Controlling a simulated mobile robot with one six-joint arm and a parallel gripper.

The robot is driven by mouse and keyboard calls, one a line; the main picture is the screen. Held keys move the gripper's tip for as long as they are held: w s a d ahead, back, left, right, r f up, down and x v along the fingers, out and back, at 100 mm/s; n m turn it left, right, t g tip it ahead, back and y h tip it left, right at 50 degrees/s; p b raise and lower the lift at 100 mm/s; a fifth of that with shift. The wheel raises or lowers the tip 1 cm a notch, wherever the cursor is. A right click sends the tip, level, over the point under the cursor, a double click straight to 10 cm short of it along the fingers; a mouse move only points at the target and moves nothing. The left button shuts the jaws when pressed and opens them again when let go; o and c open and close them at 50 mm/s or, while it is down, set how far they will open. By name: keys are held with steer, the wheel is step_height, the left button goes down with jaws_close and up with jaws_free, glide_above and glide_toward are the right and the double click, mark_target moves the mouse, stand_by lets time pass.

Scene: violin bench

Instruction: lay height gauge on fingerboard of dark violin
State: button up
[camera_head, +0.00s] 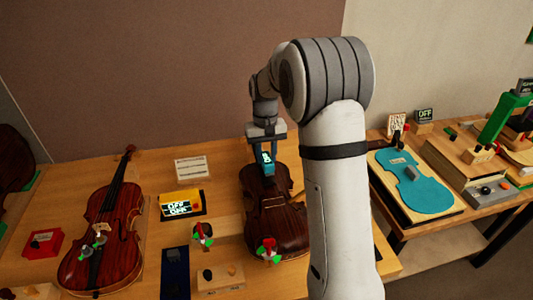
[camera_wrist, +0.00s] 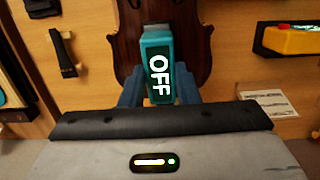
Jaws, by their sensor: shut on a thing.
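My gripper (camera_head: 264,167) is shut on a teal block with a dark display, which I take to be the height gauge (camera_wrist: 157,68). Its display reads OFF in the wrist view, where blue fingers flank it. A dark brown violin (camera_head: 277,218) lies on the bench under my gripper. The violin's body also shows behind the gauge in the wrist view (camera_wrist: 195,45). The gauge is over the upper end of the body; whether it touches the violin I cannot tell. My gripper and the gauge hide the fingerboard area in the head view.
A redder violin (camera_head: 103,238) with strings lies at the left. A yellow box with an OFF display (camera_head: 181,205) and a white card (camera_head: 191,169) stand between the violins. Small clamps with red and green parts (camera_head: 268,249) sit near the dark violin. A turquoise violin-shaped plate (camera_head: 413,182) lies at the right.

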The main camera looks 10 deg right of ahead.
mark_target(266, 157)
steer(key=shift+f+b, duration=0.9)
steer(key=shift+f, duration=0.65)
steer(key=o, duration=1.1)
steer(key=shift+r, duration=0.1)
steer(key=shift+c, duration=0.2)
steer(key=r, duration=0.7)
steer(key=shift+w+r+b, duration=0.1)
steer(key=shift+w+b, duration=0.25)
steer(key=shift+w, duration=0.05)
steer(key=shift+r, duration=0.25)
